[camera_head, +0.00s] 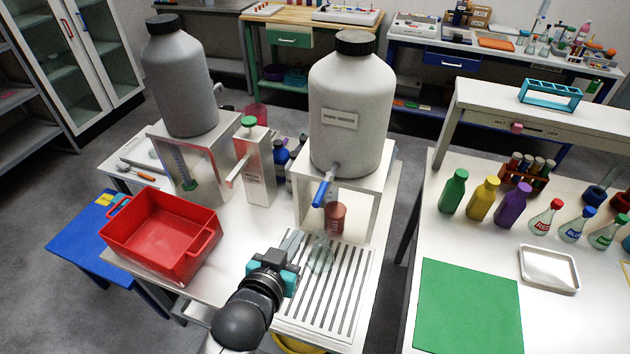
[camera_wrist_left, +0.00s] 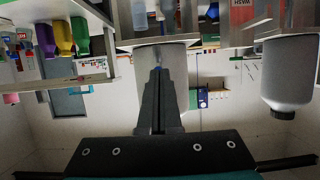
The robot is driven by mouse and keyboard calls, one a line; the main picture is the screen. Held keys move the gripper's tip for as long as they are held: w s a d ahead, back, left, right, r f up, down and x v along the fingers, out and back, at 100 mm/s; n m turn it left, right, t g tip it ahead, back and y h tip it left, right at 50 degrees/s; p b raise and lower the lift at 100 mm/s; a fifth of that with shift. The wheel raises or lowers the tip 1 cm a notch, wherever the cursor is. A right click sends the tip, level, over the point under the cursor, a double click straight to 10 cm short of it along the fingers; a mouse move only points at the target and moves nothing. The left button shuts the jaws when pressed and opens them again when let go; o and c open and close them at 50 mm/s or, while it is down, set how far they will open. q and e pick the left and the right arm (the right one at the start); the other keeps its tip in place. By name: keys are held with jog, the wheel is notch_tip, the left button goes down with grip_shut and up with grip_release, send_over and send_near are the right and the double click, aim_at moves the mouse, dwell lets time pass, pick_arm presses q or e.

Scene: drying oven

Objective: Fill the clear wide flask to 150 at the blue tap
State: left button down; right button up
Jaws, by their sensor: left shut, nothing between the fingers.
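The clear flask (camera_head: 320,259) stands on the slotted drain grate (camera_head: 350,300) in the head view, below and slightly in front of the blue tap (camera_head: 322,190). Its marks and any liquid are too faint to read. The blue tap comes out of the large grey tank (camera_head: 350,105) on a white stand. My left gripper (camera_head: 295,240) is just left of the flask, apart from it as far as I can tell. Its fingers are shut and empty, also in the left wrist view (camera_wrist_left: 158,75). My right gripper is out of view.
A reddish-brown bottle (camera_head: 335,217) stands behind the flask, under the stand. A red bin (camera_head: 160,236) is left of my arm. A second grey tank (camera_head: 180,80) and a metal box with a green knob (camera_head: 252,165) stand further back. A green mat (camera_head: 468,308) lies on the right table.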

pick_arm(q)
notch_tip(320, 180, up, 8)
jog(key=t+p, duration=0.1)
jog(key=shift+w+d+r+h, duration=0.2)
jog(key=shift+d+r+h, duration=0.05)
jog(key=shift+d+h, duration=0.1)
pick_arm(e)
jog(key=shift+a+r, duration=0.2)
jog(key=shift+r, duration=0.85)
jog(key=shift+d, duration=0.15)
pick_arm(q)
send_over(315, 203)
notch_tip(315, 203, down, 2)
notch_tip(315, 203, down, 3)
jog(key=shift+f, duration=0.75)
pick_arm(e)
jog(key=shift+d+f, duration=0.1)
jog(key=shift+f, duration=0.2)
